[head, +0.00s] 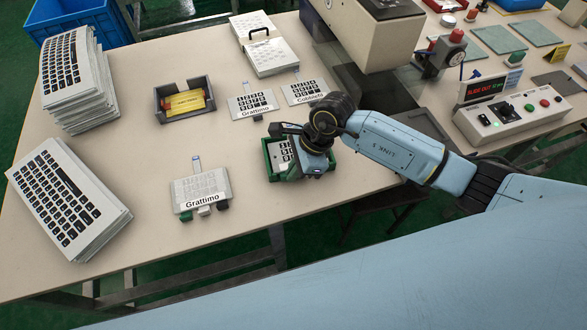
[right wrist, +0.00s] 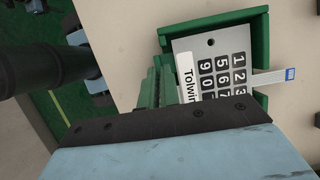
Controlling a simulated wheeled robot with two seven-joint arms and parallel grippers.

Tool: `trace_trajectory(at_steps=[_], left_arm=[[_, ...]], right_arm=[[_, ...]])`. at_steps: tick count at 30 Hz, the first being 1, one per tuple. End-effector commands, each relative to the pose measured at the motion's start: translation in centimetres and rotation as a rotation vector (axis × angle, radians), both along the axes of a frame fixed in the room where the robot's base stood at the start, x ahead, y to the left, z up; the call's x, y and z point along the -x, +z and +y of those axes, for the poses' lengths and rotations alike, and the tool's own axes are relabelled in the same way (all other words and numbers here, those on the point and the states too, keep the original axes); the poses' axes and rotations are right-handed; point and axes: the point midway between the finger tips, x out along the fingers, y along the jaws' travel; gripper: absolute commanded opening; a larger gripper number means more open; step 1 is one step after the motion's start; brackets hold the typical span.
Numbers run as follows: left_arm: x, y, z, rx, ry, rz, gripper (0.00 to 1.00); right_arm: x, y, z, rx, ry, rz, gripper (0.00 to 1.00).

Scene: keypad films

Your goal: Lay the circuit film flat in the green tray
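The green tray (head: 271,172) stands on the table near its front edge, partly hidden under my right gripper (head: 313,168). In the right wrist view the green tray (right wrist: 262,45) shows its raised walls around a pale circuit film (right wrist: 210,45) with dark number keys and a label starting "Tolwin". The film (head: 281,152) looks flat between the walls, and its tail sticks out past one side. Its near part is hidden by my gripper's body. My right gripper is low over the tray. My left gripper is not in view.
Other films lie behind the tray (head: 252,103) (head: 304,92), and one labelled Grattimo (head: 201,188) sits to the left. A grey holder (head: 184,102) stands farther back. Keyboard stacks (head: 75,85) fill the left side. A control box (head: 522,115) and a machine (head: 375,30) stand right.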

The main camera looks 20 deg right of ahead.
Motion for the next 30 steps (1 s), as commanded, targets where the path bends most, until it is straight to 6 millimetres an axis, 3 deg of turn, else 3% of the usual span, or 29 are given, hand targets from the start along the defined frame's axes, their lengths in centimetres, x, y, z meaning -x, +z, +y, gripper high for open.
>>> trace_trajectory(at_steps=[21,27,30], left_arm=[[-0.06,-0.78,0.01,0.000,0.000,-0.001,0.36],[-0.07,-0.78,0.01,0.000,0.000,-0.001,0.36],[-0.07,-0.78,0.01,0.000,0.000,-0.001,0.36]], right_arm=[[0.00,-0.74,0.01,0.000,0.000,0.000,0.00],[0.01,-0.75,0.00,0.000,0.000,0.000,0.29],[0.01,-0.75,0.01,0.000,0.000,0.000,0.29]])
